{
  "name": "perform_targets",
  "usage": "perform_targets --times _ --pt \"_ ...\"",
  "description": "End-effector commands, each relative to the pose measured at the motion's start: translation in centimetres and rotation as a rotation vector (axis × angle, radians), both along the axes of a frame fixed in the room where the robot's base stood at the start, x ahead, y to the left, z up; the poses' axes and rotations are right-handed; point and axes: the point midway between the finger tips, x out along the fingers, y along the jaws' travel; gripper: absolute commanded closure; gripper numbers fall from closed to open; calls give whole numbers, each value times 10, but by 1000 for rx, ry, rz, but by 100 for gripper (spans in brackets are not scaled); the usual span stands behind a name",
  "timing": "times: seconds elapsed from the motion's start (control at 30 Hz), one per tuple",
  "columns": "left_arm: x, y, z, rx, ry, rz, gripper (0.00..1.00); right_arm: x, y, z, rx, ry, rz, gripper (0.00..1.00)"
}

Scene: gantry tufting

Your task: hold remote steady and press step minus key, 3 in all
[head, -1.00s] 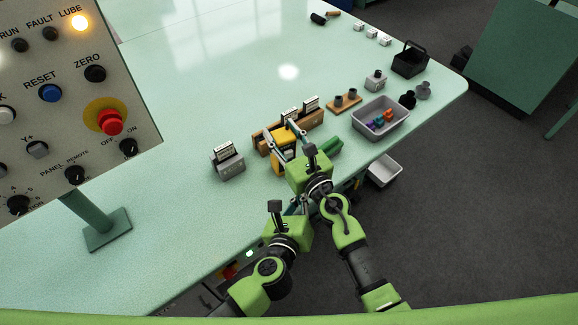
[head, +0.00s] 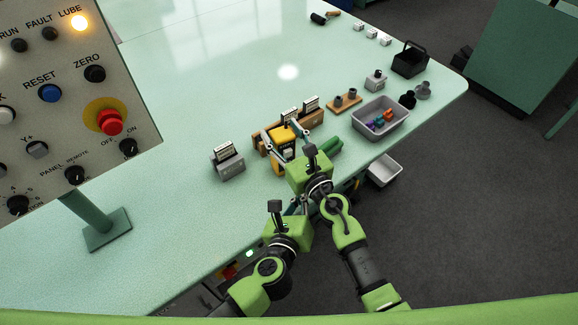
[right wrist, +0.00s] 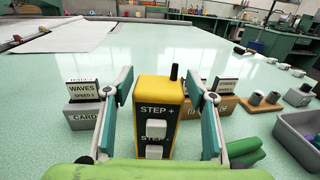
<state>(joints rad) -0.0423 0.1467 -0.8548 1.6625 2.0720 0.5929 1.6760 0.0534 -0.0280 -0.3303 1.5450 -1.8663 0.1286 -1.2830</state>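The yellow and black remote (head: 283,135) stands upright on the table. In the right wrist view the remote (right wrist: 159,88) shows its STEP + label above a white key (right wrist: 156,129). A second white key (right wrist: 153,152) shows lower down, its label mostly covered. My right gripper (head: 286,133) is open, with one finger on each side of the remote; gaps show between the fingers and it in the right wrist view (right wrist: 160,85). My left gripper (head: 300,206) is below and left of the right hand, near the table's front edge; its fingertips are largely hidden.
A grey card holder (head: 229,165) stands left of the remote, a wooden card box (head: 312,123) behind it. A green cylinder (head: 331,146) lies to its right. A grey bin (head: 366,127) with small coloured parts and a control panel (head: 60,135) flank the area.

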Motion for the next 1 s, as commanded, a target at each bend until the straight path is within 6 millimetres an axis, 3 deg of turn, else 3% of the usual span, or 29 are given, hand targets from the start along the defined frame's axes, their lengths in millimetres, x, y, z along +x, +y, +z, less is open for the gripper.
perform_targets --times 0.47,1.0 --pt "0 0 0 0 0 0 100 -6 -3 1 2 -1 1 40" --pt "0 0 0 0 -1 0 100 -85 -40 1 -1 -2 4 40"
